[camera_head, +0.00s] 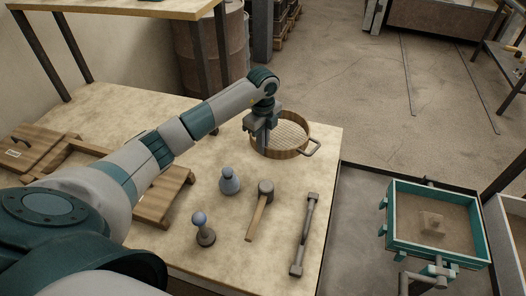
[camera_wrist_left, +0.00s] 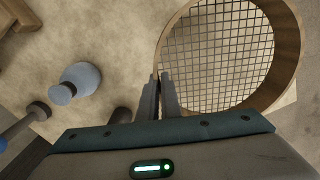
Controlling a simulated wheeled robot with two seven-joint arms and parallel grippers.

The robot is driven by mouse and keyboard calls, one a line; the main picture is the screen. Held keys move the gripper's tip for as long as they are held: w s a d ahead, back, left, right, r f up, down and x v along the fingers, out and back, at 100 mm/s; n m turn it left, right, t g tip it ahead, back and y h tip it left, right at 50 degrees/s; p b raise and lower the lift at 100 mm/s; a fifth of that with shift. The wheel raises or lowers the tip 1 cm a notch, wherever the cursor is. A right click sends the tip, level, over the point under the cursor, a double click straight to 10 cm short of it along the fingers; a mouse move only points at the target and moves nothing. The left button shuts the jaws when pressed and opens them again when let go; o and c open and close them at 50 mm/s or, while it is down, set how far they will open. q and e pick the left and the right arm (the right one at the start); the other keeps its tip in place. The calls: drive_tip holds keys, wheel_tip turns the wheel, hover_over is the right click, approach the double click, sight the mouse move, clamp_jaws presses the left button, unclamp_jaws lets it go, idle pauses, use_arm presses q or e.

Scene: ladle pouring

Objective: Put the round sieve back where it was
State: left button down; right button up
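The round sieve (camera_head: 290,153) has a wooden rim, a wire mesh and a metal handle at its right. It is at the back right of the worktable, near the edge; I cannot tell whether it rests flat or hangs slightly above. My left gripper (camera_head: 262,143) points down at the sieve's left rim. In the left wrist view the fingers (camera_wrist_left: 162,90) are close together with the rim of the sieve (camera_wrist_left: 285,55) between them. The fingers hide part of the rim. My right gripper is not in view.
Wooden boards (camera_head: 42,150) lie left. A teal sand-filled frame (camera_head: 391,205) stands at right, beyond the table edge.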

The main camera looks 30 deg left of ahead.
use_arm(q)
wheel_tip(320, 180, down, 3)
drive_tip(key=shift+r+p, duration=0.2)
drive_tip(key=shift+p, duration=0.6)
drive_tip(key=shift+f, duration=0.65)
drive_tip(key=shift+f, duration=0.15)
drive_tip(key=c, duration=2)
unclamp_jaws()
drive_tip(key=shift+r, duration=0.25)
